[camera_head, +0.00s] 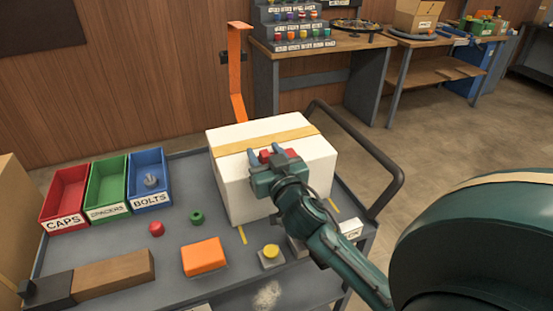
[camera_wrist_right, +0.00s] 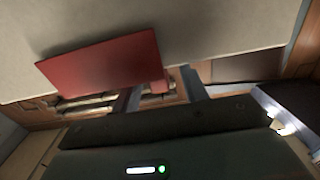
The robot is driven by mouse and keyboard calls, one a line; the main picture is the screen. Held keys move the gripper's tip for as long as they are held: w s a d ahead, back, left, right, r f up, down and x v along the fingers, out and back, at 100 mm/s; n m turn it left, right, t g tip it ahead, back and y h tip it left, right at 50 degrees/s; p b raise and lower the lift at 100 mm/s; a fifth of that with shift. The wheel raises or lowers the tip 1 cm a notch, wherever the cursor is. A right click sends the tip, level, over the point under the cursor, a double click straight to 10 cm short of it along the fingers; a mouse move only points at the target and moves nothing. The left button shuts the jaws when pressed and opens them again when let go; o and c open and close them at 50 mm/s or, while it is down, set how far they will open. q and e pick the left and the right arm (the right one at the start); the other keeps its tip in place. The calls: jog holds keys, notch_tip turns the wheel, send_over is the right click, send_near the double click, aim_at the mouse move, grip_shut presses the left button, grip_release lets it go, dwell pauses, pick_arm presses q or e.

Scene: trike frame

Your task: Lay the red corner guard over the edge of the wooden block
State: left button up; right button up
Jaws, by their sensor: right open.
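The red corner guard (camera_head: 265,155) shows as small red patches at the front top edge of a white box, mostly hidden by my right gripper (camera_head: 266,152). In the right wrist view the guard (camera_wrist_right: 105,62) is a flat red plate against a pale surface, with a small red part at its lower right. My right gripper is open, with its fingers close around the guard; whether they touch it I cannot tell. A brown wooden block (camera_head: 115,271) lies at the cart's lower left, apart from the guard. My left gripper is not in view.
The white box (camera_head: 235,185) with yellow tape stands on the grey cart (camera_head: 180,235). Red, green and blue bins (camera_head: 148,178) are at left. An orange block (camera_head: 202,257), a yellow button (camera_head: 271,252) and small parts lie in front. A black handle (camera_head: 370,150) borders the right.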

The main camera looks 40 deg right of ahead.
jog(key=shift+w, duration=0.1)
jog(key=shift+c, duration=0.2)
grip_shut()
